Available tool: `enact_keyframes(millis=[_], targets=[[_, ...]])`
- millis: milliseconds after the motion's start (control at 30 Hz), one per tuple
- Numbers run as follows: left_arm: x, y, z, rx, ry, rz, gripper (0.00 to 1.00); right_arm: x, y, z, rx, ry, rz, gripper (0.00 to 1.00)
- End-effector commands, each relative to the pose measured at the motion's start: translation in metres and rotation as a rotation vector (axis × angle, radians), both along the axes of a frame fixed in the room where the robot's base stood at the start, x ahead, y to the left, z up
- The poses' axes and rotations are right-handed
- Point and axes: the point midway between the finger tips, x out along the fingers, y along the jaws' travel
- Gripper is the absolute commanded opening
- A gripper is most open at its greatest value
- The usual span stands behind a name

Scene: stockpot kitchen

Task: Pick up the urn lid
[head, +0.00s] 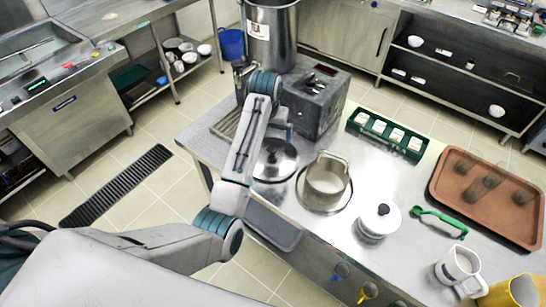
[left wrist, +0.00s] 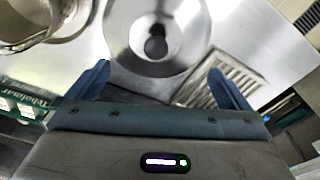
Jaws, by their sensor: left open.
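The urn lid (head: 268,172) is a round steel lid with a black knob, lying on the steel counter beside a pot. It also shows in the left wrist view (left wrist: 183,62), its dark knob near the top middle. My left gripper (left wrist: 158,78) is open and empty, its two blue fingers spread at the near side of the lid. In the head view the left gripper (head: 280,122) hangs just behind the lid, and its fingertips are hard to make out. The tall steel urn (head: 284,52), labelled TEA, stands behind. My right gripper is not in view.
A grey box (head: 318,98), a green tea box (head: 388,134), a brown tray (head: 470,205) and mugs (head: 458,264) share the counter. A drip grille (left wrist: 228,85) lies near the lid.

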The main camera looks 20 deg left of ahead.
Motion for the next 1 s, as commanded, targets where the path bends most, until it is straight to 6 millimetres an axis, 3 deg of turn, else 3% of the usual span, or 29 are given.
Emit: enact_keyframes(millis=[133,400,667,800,1000], targets=[[0.009,-0.004,0.005,-0.001,0.009,-0.002,1.00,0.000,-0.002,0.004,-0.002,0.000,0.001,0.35],[0.013,-0.004,-0.035,0.000,0.010,-0.002,1.00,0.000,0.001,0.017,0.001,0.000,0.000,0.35],[0.012,-0.005,-0.054,-0.001,0.010,-0.001,1.00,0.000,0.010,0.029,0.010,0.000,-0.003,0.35],[0.008,-0.006,-0.074,-0.001,0.011,-0.002,1.00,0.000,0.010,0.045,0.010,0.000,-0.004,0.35],[0.012,-0.006,-0.096,-0.001,0.008,-0.002,1.00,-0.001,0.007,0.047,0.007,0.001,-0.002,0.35]])
